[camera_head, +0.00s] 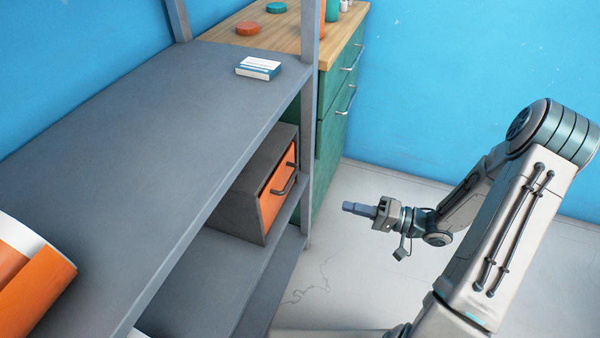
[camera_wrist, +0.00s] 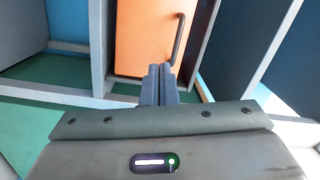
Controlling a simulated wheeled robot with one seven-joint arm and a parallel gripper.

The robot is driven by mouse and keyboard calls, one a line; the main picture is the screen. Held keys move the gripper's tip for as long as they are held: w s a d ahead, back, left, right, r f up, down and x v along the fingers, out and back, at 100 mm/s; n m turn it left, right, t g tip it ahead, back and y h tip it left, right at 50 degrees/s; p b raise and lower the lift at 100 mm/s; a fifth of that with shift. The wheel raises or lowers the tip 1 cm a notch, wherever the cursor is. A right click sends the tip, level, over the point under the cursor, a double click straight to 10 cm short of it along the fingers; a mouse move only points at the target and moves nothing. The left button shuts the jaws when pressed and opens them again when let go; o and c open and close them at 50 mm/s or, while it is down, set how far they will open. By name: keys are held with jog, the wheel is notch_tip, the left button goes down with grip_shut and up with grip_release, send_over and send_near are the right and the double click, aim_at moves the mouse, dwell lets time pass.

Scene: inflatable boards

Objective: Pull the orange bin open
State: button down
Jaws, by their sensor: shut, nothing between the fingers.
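The orange bin (camera_head: 272,199) is a dark grey box with an orange front, standing on the middle shelf of the grey rack. A dark bar handle (camera_head: 285,181) is on its front, which faces right toward my arm. The front looks flush with the box. My gripper (camera_head: 347,207) is shut and empty, to the right of the bin and apart from it. In the wrist view the orange front (camera_wrist: 143,38) lies ahead, with the handle (camera_wrist: 180,38) just above and right of my fingertips (camera_wrist: 160,70).
The grey rack (camera_head: 150,120) has an upright post (camera_head: 308,130) beside the bin. A white and blue box (camera_head: 258,67) lies on its top shelf, and an orange roll-like object (camera_head: 35,280) sits at left. A green cabinet (camera_head: 335,125) stands behind. The floor (camera_head: 350,275) between rack and arm is clear.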

jog(key=w+a+r+n+g+h+p, duration=0.2)
jog(key=a+r+n+h+p, duration=0.25)
jog(key=r+n, duration=0.3)
jog(key=n+h+p, duration=0.3)
jog(key=n, duration=0.4)
send_near(280, 174)
jog(key=shift+m+t, duration=0.25)
jog(key=shift+t, duration=0.05)
jog(key=b+x, duration=0.2)
jog(key=x, duration=0.1)
jog(key=b+x, duration=0.1)
jog(key=shift+s+a+f+b, duration=0.15)
jog(key=shift+a+f+b, duration=0.1)
jog(key=shift+f+b, duration=0.15)
jog(key=shift+a+f, duration=0.2)
jog(key=shift+a, duration=0.2)
